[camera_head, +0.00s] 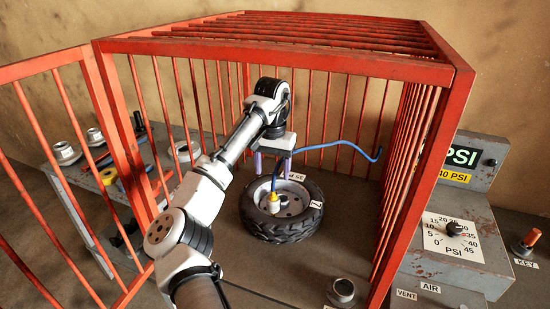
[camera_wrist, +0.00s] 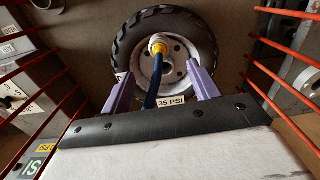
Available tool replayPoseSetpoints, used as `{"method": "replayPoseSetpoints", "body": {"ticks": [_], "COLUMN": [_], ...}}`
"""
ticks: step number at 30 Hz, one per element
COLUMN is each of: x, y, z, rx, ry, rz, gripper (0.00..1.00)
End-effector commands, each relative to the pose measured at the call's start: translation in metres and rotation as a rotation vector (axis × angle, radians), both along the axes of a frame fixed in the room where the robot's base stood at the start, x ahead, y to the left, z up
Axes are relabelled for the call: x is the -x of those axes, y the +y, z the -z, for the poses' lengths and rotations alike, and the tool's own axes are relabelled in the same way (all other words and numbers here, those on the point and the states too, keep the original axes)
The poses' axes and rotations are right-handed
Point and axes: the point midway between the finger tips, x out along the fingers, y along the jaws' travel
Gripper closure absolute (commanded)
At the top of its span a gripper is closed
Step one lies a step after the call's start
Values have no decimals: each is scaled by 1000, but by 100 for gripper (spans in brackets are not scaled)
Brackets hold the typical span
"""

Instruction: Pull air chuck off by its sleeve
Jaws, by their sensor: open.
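The air chuck (camera_head: 273,203) has a yellow sleeve and a pale end and sits at the hub of a black tyre on a white rim (camera_head: 293,202). A blue hose (camera_head: 345,143) runs from it. The wrist view shows the chuck (camera_wrist: 158,45) ahead of my fingers, with the hose (camera_wrist: 152,90) passing back between them. My gripper (camera_head: 273,172) reaches into the red cage above the wheel; its purple fingers are open. In the wrist view my gripper (camera_wrist: 163,70) is apart from the sleeve, with one finger on each side of the hose.
The red barred cage (camera_head: 455,110) surrounds the wheel, and its barred door (camera_head: 45,70) stands open at left. A bench with metal parts (camera_head: 90,170) is behind the door. A PSI dial panel (camera_head: 455,236) stands at right. A small metal cup (camera_head: 342,291) is near the front.

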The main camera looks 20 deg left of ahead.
Motion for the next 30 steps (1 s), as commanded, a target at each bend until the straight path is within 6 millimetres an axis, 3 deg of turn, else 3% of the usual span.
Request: {"method": "replayPoseSetpoints", "body": {"ticks": [7, 15, 21, 30], "x": [0, 0, -1, 0], "y": [-2, 0, -1, -1], "z": [53, 92, 106, 108], "rx": [6, 1, 0, 0], "ry": [2, 0, -2, -1], "rz": [2, 0, 1, 1], "gripper": [39, 39, 39, 40]}}
